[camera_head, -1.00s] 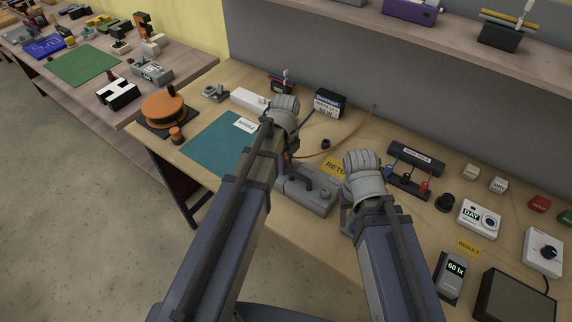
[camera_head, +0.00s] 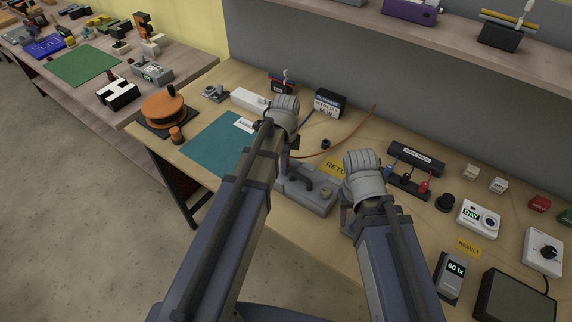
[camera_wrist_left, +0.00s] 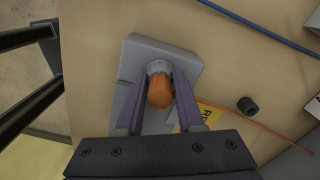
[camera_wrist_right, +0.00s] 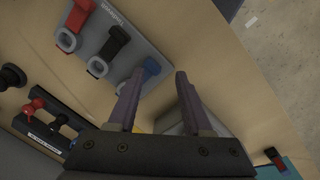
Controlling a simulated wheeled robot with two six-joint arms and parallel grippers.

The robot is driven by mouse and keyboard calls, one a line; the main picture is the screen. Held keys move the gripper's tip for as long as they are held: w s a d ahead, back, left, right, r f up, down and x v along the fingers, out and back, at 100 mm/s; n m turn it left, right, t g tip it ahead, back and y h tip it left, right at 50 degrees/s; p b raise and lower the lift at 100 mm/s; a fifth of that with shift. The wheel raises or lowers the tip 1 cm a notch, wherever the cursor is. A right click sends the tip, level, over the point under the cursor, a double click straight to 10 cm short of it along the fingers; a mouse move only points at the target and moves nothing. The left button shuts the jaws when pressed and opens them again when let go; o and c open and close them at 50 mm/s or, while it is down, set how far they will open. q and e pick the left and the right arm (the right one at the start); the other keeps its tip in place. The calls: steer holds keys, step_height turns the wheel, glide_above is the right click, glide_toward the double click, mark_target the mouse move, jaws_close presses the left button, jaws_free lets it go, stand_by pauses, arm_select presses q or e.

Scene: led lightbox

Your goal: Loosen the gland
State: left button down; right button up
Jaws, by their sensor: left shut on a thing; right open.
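In the left wrist view, the fingers of my left gripper (camera_wrist_left: 158,88) stand on both sides of an orange rounded piece (camera_wrist_left: 159,94) and are shut on it. A grey collar (camera_wrist_left: 158,67) shows at its far end, over a light grey box (camera_wrist_left: 150,50). I cannot tell which part is the gland. In the head view, a grey box (camera_head: 314,203) with a dark handle stands between my arms. My left wrist hides most of the grip there. My right gripper (camera_wrist_right: 160,78) is open and empty, above the table near the blue clip.
A grey panel (camera_wrist_right: 125,22) with red, black and blue clips lies near my right gripper. A teal mat (camera_head: 205,150) lies to the left. A meter (camera_head: 452,275) and a dark box (camera_head: 515,298) stand at the right.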

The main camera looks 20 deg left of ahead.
arm_select(q)
steer(key=shift+n, duration=1.2)
steer(key=shift+n, duration=1.7)
steer(key=shift+c, duration=2.2)
jaws_free()
step_height(320, 180, up, 6)
steer(key=p, duration=0.6)
steer(key=shift+r, duration=0.1)
arm_select(e)
step_height(320, 180, up, 6)
arm_select(q)
steer(key=shift+c, duration=0.6)
